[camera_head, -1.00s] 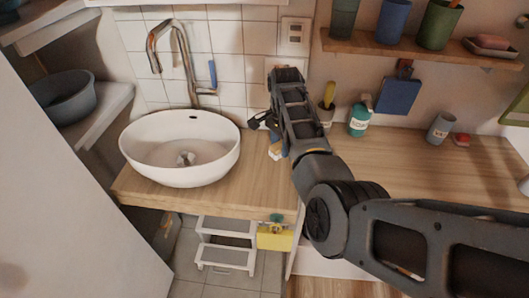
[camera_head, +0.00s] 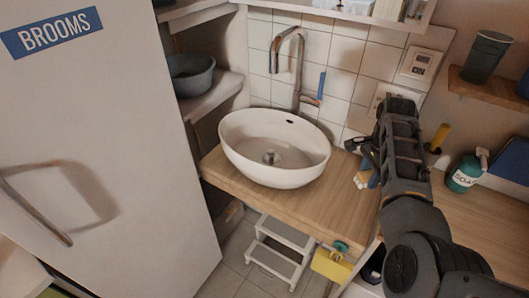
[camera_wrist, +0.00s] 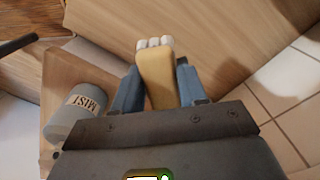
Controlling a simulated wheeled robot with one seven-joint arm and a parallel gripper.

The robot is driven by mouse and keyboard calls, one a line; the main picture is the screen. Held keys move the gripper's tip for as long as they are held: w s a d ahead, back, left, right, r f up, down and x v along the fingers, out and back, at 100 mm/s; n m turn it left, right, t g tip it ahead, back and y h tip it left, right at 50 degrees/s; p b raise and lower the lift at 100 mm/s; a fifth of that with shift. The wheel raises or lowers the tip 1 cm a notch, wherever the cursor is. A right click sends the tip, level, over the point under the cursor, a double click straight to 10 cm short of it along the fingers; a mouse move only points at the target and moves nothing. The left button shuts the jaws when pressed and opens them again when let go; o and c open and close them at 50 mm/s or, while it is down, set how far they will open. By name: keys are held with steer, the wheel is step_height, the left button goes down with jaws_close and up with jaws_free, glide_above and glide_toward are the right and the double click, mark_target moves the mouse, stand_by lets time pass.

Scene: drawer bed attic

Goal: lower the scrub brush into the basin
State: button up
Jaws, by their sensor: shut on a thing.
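The basin (camera_head: 236,158) is a white oval bowl on the wooden counter, under a tall metal tap. My gripper (camera_wrist: 157,82) is shut on the scrub brush (camera_wrist: 156,78), a tan block with white bristle tufts at its far end. In the head view, the brush (camera_head: 361,181) shows small and partly hidden under my gripper (camera_head: 369,172). It is to the right of the basin, apart from it, in front of the counter's wood. The bowl's inside looks empty except for the drain fitting.
A soap bottle (camera_head: 463,174) stands right of my arm. A white step stool (camera_head: 278,252) and a yellow box (camera_head: 331,266) are below the counter. A door marked BROOMS (camera_head: 110,150) fills the left.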

stand_by(0.3)
steer(key=w+a+r+b, duration=0.3)
steer(key=a+b, duration=0.1)
steer(key=a, duration=0.6)
steer(key=w+a+r+b, duration=0.3)
steer(key=w+a+b, duration=0.1)
steer(key=a, duration=0.6)
steer(key=w+a+r+b, duration=0.3)
steer(key=a+b, duration=0.3)
steer(key=a, duration=0.4)
steer(key=shift+w+a+r, duration=0.4)
steer(key=shift+w, duration=0.15)
steer(key=shift+f, duration=0.1)
steer(key=shift+f+b, duration=3.8)
steer(key=shift+f, duration=1.45)
steer(key=shift+f+b, duration=0.85)
steer(key=shift+f, duration=0.1)
